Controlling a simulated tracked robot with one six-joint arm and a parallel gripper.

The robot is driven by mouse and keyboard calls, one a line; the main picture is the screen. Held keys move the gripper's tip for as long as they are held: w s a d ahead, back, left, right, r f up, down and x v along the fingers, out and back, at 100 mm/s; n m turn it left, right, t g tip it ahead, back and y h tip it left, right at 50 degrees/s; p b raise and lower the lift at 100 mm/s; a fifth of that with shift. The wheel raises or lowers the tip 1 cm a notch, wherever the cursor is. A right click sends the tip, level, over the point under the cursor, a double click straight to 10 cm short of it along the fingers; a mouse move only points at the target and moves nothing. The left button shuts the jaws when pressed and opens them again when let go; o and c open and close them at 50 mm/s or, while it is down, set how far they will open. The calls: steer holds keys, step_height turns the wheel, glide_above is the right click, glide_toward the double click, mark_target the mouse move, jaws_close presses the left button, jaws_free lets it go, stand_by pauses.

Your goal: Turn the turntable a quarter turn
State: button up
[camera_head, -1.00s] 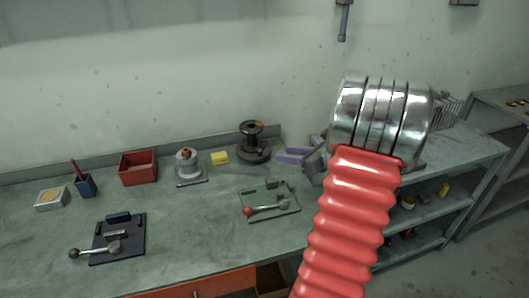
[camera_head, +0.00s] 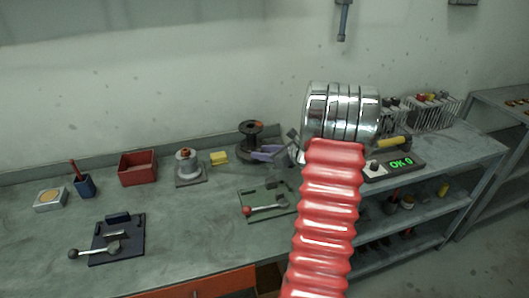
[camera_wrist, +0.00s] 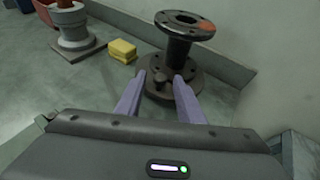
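The turntable appears to be the dark round base (camera_head: 246,156) at the back of the bench; it also shows in the wrist view (camera_wrist: 152,92). On it stands a dark flanged spool (camera_wrist: 179,48) with bolt holes and an orange patch on its top. A small dark knob (camera_wrist: 160,79) rises from the near side of the base. My gripper (camera_wrist: 160,76) has its two purple fingers apart, with the knob appearing between their tips. I cannot tell whether either finger touches it. In the head view my gripper (camera_head: 264,153) is just right of the base, partly overlapping it.
A yellow block (camera_wrist: 122,51) and a grey pedestal with an orange top (camera_head: 187,165) stand left of the turntable. A red-handled lever on a green plate (camera_head: 268,205) lies in front. The wall is close behind. Bench between the plates is clear.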

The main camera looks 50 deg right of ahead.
jaws_close()
stand_by(0.4)
steer(key=shift+s+d, duration=0.1)
steer(key=shift+d, duration=0.2)
steer(key=shift+a, duration=0.3)
steer(key=shift+w+a, duration=0.1)
steer(key=shift+w, duration=0.15)
